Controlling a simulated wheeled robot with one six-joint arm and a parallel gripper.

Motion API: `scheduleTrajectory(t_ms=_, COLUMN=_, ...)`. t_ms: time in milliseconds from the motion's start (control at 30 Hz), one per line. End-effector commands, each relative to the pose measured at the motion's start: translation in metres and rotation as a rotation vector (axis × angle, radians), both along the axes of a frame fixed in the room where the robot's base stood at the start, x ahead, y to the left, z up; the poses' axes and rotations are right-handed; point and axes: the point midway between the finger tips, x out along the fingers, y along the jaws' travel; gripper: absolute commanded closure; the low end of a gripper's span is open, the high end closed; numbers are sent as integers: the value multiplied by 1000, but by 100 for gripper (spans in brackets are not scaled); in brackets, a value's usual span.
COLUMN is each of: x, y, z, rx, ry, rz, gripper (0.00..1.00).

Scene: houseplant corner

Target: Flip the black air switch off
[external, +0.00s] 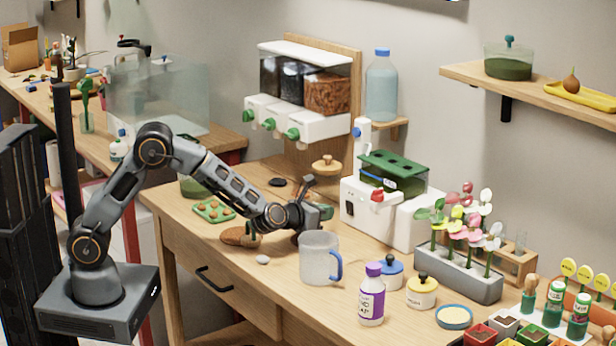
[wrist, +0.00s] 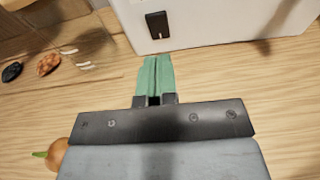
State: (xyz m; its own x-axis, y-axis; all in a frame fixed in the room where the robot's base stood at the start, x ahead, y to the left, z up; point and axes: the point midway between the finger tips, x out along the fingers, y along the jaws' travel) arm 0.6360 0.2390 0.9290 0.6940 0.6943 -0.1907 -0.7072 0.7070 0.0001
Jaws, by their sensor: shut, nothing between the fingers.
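The black switch (wrist: 157,25) is a small upright rocker on the front face of a white box (wrist: 220,18), with a small light mark near its lower end. In the external view a small dark patch (external: 349,208) on the white box (external: 405,222) looks like the same switch. My gripper (wrist: 155,62) has its green fingers shut together with nothing between them, just below the switch in the wrist view and apart from it. In the external view my gripper (external: 326,212) is low over the table, left of the box. I cannot tell the switch's exact tilt.
A frosted mug (external: 318,260) with a blue handle stands close in front of my gripper. A red knob (external: 377,195) sticks out of the box, and a green-lidded tank (external: 393,172) sits on it. A wooden-knobbed lid (external: 326,166) is behind. A purple-capped bottle (external: 372,297) stands further right.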

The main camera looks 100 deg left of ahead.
Motion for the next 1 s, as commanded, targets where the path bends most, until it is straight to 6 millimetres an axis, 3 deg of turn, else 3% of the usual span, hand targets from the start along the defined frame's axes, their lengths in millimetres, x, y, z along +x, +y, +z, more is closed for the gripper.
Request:
scheduleTrajectory(t_ms=100, x=14, y=15, z=-1, rx=0, ry=0, rz=2, gripper=100)
scheduleTrajectory(t_ms=400, x=34, y=35, z=2, rx=0, ry=0, rz=0, gripper=100)
scheduleTrajectory(t_ms=1000, x=39, y=40, z=8, rx=-18, ry=19, rz=2, gripper=100)
